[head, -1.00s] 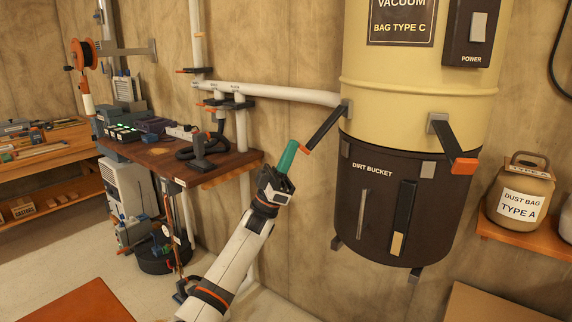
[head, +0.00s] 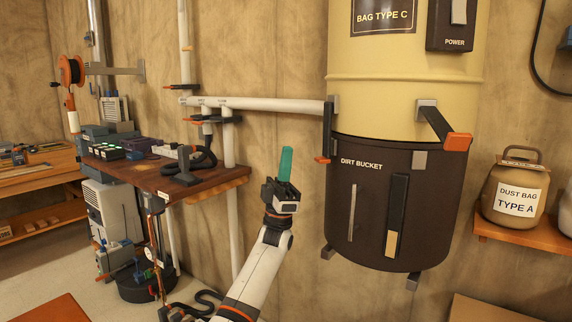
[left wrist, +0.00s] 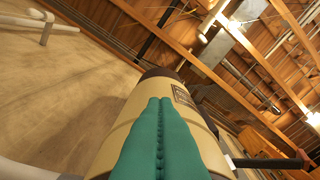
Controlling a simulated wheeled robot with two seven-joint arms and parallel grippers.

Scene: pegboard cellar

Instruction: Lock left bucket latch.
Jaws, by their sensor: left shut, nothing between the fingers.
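The left bucket latch (head: 327,132) is a black lever with an orange tip, on the left side of the vacuum. It hangs straight down from its grey bracket, across the seam, beside the dark dirt bucket (head: 345,215). My left gripper (head: 286,151) has green fingers, shut and empty, pointing up to the left of the latch and apart from it in the picture. The fingers also show pressed together in the left wrist view (left wrist: 160,103), in front of the cream vacuum body. My right gripper is not in view.
The right latch (head: 437,122) sticks outward with its orange end low. A white pipe (head: 270,104) runs along the wall behind my left gripper. A wooden bench (head: 150,178) stands at left. A dust bag jar (head: 515,192) sits on a shelf at right.

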